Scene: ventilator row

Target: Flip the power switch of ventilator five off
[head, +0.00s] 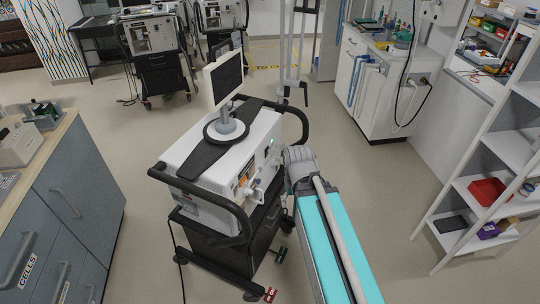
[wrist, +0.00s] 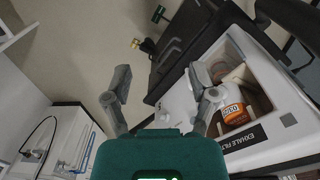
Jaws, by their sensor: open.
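A white ventilator (head: 215,160) with a raised dark screen (head: 226,78) stands on a black cart in the middle of the head view. I cannot read a number on it. Its side fills the right of the wrist view, with a recess holding an orange-labelled part (wrist: 232,107) and a label (wrist: 240,137) beginning "EXHALE FIL". I cannot make out the power switch in either view. In the wrist view my gripper (wrist: 160,78) is open and empty, its two grey fingers wide apart, the right one overlapping the ventilator's edge. In the head view my arm reaches to the ventilator's right side.
A black handle rail (head: 228,205) runs around the ventilator. Grey drawers (head: 65,205) stand left, white shelves (head: 500,150) right. More ventilators (head: 150,38) stand at the back left. A white workbench (head: 375,85) stands back right. Floor is clear between them.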

